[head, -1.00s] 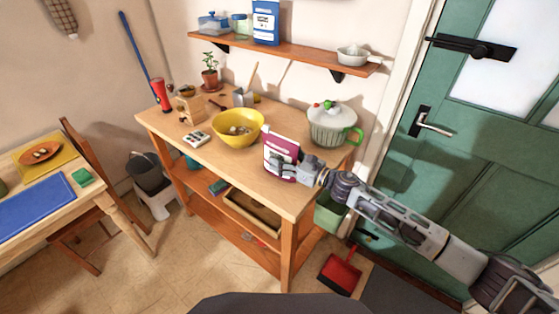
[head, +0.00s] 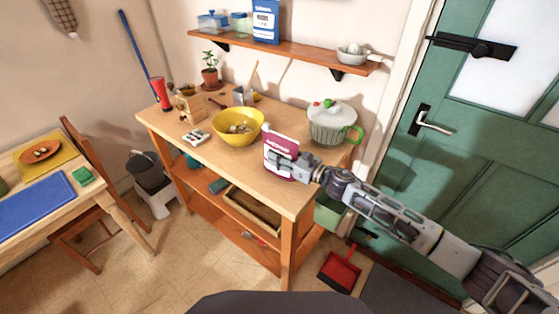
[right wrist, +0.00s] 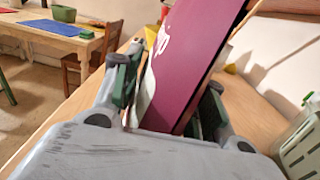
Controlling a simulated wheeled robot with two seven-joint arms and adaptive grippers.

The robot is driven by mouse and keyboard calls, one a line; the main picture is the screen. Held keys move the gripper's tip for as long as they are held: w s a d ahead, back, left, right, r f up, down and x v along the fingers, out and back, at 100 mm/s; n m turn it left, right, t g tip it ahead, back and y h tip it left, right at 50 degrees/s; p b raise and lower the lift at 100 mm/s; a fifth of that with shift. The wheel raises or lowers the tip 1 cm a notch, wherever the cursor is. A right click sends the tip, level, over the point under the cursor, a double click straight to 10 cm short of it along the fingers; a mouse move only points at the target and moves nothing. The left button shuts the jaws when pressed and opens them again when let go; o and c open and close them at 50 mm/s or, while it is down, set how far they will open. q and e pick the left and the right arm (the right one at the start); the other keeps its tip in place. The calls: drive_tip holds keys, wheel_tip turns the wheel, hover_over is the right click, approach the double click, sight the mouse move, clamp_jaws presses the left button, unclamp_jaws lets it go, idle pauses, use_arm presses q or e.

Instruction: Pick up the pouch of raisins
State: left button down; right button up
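The pouch of raisins (head: 283,147), magenta and white with pale lettering, stands upright near the right front of the wooden workbench. My right gripper (head: 286,167) reaches it from the right, with its fingers around the lower part. In the right wrist view the pouch (right wrist: 190,62) rises between the two fingers (right wrist: 166,105), one on each side, and the fingers appear closed against it. The pouch's lower end is hidden by the gripper, so I cannot tell whether it touches the bench top. My left gripper is not in view.
A lidded pot (head: 333,122) stands close behind the pouch, with a yellow bowl (head: 238,128) to its left. The workbench (head: 215,163) has free surface in front of the bowl. A wall shelf (head: 285,50) hangs above, and a green door (head: 470,150) is at right.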

drive_tip(key=c, duration=0.6)
drive_tip(key=shift+r, duration=0.1)
drive_tip(key=shift+r+p, duration=0.6)
drive_tip(key=shift+r, duration=4.35)
